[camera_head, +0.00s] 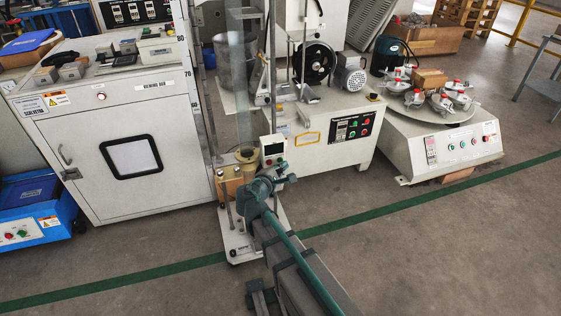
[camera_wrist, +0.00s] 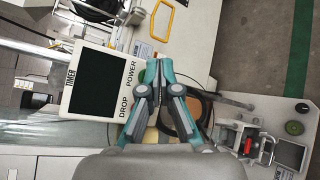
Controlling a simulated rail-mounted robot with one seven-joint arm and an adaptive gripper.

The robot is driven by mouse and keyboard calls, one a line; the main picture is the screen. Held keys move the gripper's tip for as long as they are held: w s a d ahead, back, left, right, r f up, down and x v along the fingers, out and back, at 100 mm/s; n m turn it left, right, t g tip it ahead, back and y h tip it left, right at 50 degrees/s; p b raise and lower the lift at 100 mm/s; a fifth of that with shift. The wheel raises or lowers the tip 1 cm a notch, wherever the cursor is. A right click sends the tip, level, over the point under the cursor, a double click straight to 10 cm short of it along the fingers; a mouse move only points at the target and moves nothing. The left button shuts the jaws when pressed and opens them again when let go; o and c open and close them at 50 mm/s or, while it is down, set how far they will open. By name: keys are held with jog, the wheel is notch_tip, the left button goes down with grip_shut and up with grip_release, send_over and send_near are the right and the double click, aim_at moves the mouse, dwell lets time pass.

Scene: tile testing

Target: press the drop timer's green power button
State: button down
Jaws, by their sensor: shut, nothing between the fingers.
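The drop timer (camera_wrist: 92,85) is a small white box with a dark screen. It fills the left middle of the wrist view, turned on its side, with the printed words TIMER, POWER and DROP. In the head view the timer (camera_head: 273,147) sits on the drop rig, just beyond my gripper (camera_head: 277,176). In the wrist view my gripper (camera_wrist: 160,68) is shut and empty, its teal fingertips beside the word POWER. The fingers cover the area next to the labels, so I cannot make out the green power button clearly or tell whether the fingertips touch it.
The rig's clear vertical tube (camera_head: 238,80) and posts rise just left of the timer. A white cabinet (camera_head: 150,185) stands left, a motor-driven machine (camera_head: 310,150) behind right, and a turntable machine (camera_head: 430,125) farther right. Open floor (camera_head: 450,250) lies at the right front.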

jog(key=s+d, duration=0.2)
jog(key=s, duration=0.3)
jog(key=shift+s, duration=0.3)
jog(key=shift+d, duration=0.15)
jog(key=s+d+f+m+g+h, duration=0.2)
jog(key=s+d+f+m+g, duration=0.95)
jog(key=s+f, duration=0.35)
jog(key=s+d+f+m+g+y, duration=0.2)
jog(key=s+f+m+g+y, duration=0.15)
jog(key=s, duration=0.45)
jog(key=s+d+f+m+g+y, duration=0.25)
jog(key=s+g, duration=0.25)
jog(key=s, duration=0.3)
jog(key=s+d+f+m+g+y, duration=0.25)
jog(key=s+f+g, duration=0.2)
jog(key=s, duration=0.35)
jog(key=s+r+t+p, duration=0.1)
jog(key=s+r+p, duration=0.2)
jog(key=r+p, duration=0.6)
jog(key=s+d+r+t+p, duration=0.1)
jog(key=r+p, duration=0.9)
jog(key=p, duration=1.6)
jog(key=shift+s+t, duration=0.75)
jog(key=shift+s, duration=0.45)
